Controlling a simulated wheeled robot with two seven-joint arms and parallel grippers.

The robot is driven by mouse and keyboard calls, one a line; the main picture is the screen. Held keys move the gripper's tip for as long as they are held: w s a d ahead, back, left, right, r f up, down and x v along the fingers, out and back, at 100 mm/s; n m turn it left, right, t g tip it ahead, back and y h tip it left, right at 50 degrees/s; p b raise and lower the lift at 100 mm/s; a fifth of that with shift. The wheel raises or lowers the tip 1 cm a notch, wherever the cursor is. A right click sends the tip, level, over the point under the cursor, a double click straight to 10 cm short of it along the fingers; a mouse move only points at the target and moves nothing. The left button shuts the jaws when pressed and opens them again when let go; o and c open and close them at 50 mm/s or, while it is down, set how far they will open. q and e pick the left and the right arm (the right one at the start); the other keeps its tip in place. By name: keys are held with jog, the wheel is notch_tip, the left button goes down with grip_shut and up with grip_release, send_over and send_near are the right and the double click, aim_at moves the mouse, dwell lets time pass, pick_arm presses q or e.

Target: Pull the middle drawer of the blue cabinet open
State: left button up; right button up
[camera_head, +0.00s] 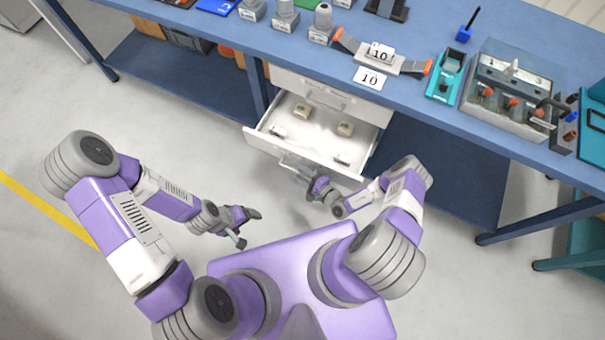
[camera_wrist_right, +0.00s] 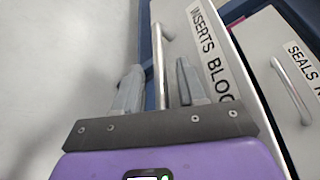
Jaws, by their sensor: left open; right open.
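A white drawer (camera_head: 262,140) stands pulled out under the blue bench in the head view, with a closed drawer front (camera_head: 345,101) above it. In the right wrist view its front (camera_wrist_right: 210,50) reads "INSERTS BLOC", the rest cut off. My right gripper (camera_head: 308,178) is open at the drawer's front. In the wrist view the bar handle (camera_wrist_right: 161,70) runs between its two fingers (camera_wrist_right: 158,88), with gaps visible beside it. My left gripper (camera_head: 250,228) is open and empty over the floor, left of the drawer. The cabinet's sides are mostly hidden.
A drawer front marked "SEALS N" (camera_wrist_right: 295,60) shows in the wrist view. The blue bench (camera_head: 455,120) overhangs the cabinet. Grey floor (camera_head: 190,105) at the left is clear.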

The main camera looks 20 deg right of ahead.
jog(key=p+v, duration=0.1)
jog(key=v, duration=0.6)
jog(key=shift+s+r, duration=0.1)
jog(key=shift+s, duration=0.05)
jog(key=s+a+r+n+g+y, duration=0.2)
jog(key=s+a+r+n+g, duration=0.25)
jog(key=s+g, duration=0.3)
jog(key=s+a+r+n+g+y, duration=0.25)
jog(key=s+a+n+g, duration=0.35)
jog(key=g, duration=0.3)
jog(key=w+d+r+n+t+h, duration=0.3)
jog(key=w+r+n+h, duration=0.1)
jog(key=r+h, duration=0.3)
jog(key=shift+w+r+n+h, duration=0.25)
jog(key=shift+n+h, duration=0.1)
jog(key=shift+n, duration=0.5)
